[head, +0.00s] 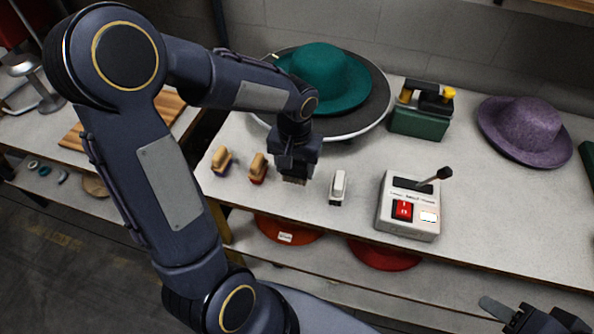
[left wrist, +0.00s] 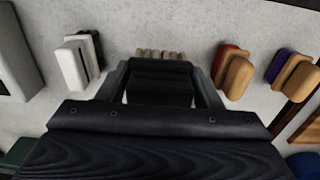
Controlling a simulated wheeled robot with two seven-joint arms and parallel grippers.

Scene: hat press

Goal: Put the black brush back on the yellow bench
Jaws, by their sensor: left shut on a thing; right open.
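My left gripper (head: 296,172) is shut on the black brush (left wrist: 160,82), whose pale bristles (left wrist: 160,54) show past the fingertips in the left wrist view. In the head view the gripper hides most of the brush, and its bristles (head: 294,181) point down at the bench. The bench (head: 480,230) has a pale grey top and a yellow post (head: 222,225) at its left front. I cannot tell whether the bristles touch the top. My right gripper (head: 540,318) is open and empty at the bottom right, partly cut off.
A red-based brush (head: 258,168) and a purple one (head: 221,161) stand left of the held brush, a white one (head: 339,187) right. Beyond are a control box (head: 409,205) with a lever, a teal hat (head: 325,80), a green caddy (head: 420,120) and a purple hat (head: 525,130).

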